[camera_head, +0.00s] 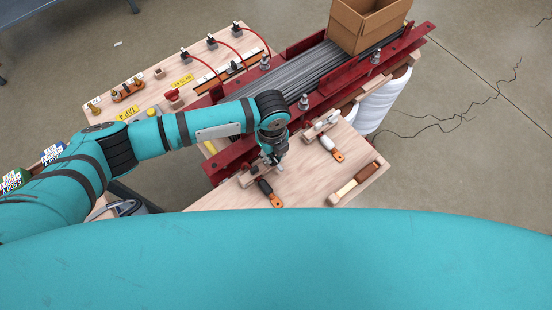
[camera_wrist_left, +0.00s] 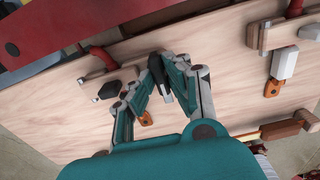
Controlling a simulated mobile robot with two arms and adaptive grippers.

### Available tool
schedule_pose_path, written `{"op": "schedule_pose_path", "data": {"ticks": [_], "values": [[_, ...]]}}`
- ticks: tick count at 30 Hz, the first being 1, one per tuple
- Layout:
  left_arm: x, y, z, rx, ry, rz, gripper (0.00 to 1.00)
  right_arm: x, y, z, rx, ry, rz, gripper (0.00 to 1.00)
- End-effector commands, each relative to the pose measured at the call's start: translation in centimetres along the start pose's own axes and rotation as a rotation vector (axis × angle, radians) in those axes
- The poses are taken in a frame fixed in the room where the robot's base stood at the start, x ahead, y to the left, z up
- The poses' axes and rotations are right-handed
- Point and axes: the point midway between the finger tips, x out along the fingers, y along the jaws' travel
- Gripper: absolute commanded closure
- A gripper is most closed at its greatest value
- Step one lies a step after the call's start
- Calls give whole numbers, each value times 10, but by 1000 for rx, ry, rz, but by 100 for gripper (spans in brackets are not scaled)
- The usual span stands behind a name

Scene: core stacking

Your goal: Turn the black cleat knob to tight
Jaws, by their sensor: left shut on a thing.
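My left gripper (camera_head: 276,163) points down at the nearer wooden cleat (camera_head: 251,176), on the pale board in front of the red rail. A black piece with an orange end (camera_head: 266,190) lies beside the cleat. A finger partly covers it in the wrist view. I cannot read the knob's turn angle. My right gripper is not in view.
A similar cleat with a white handle (camera_head: 327,142) stands to the right. A wooden-handled tool (camera_head: 354,184) lies near the board's right edge. The red rail (camera_head: 225,161) runs behind, with grey rods and a cardboard box (camera_head: 362,25). Bare board lies between the cleats.

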Motion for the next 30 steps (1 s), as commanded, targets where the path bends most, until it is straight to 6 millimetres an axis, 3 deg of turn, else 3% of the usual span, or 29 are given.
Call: {"op": "schedule_pose_path", "data": {"ticks": [5,13,22,30], "values": [[0,0,1,4,-2,0,100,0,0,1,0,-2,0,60],[0,0,2,232,-4,1,100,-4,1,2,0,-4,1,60],[0,0,1,257,-3,0,100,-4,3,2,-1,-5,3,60],[0,0,1,484,-2,1,100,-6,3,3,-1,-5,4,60]]}}
